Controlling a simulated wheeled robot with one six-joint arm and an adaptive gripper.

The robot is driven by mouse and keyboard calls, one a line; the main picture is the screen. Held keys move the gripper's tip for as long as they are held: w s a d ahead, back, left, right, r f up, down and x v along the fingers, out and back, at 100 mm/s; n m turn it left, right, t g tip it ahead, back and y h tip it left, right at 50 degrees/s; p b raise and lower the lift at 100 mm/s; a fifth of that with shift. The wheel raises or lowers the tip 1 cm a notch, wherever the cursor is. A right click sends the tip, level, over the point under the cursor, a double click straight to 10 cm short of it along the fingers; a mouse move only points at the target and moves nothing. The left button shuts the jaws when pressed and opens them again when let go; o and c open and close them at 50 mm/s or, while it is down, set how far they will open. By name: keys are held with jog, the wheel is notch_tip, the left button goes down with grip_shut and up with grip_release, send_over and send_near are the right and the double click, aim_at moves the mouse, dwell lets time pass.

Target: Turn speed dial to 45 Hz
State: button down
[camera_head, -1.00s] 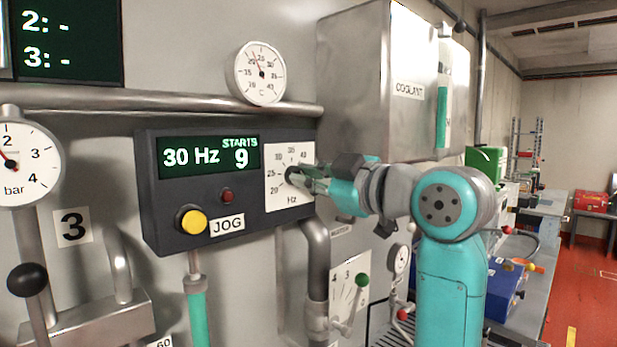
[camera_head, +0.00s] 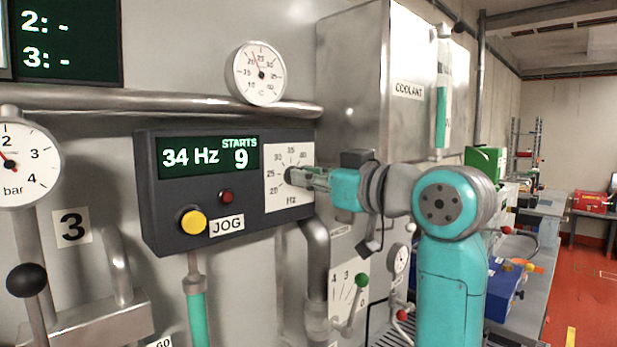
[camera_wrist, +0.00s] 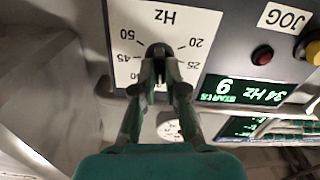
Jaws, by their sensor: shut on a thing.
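The speed dial is a dark knob (camera_wrist: 158,52) on a white scale plate (camera_head: 302,154) marked in Hz, at the right end of a dark control box (camera_head: 163,215). The wrist view shows scale marks including 20, 25, 45 and 50. The green display (camera_head: 207,157) reads 34 Hz and STARTS 9. My gripper (camera_head: 296,177) reaches in from the right and is shut on the knob; the wrist view shows both fingers (camera_wrist: 160,75) around it. The fingers hide part of the knob and the scale, so I cannot read its pointer.
A yellow button (camera_head: 192,221), a small red button (camera_head: 227,196) and a JOG label sit left of the dial. A pipe (camera_head: 200,103) runs above the box. A steel coolant tank (camera_head: 352,90) stands to the right, above my arm.

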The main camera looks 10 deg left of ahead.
jog(key=shift+w+d+f+m, duration=0.1)
jog(key=shift+m, duration=4.25)
jog(key=shift+w+d+f+m, duration=0.1)
jog(key=shift+m, duration=4.25)
jog(key=c, duration=1.2)
grip_release()
jog(key=v, duration=1.2)
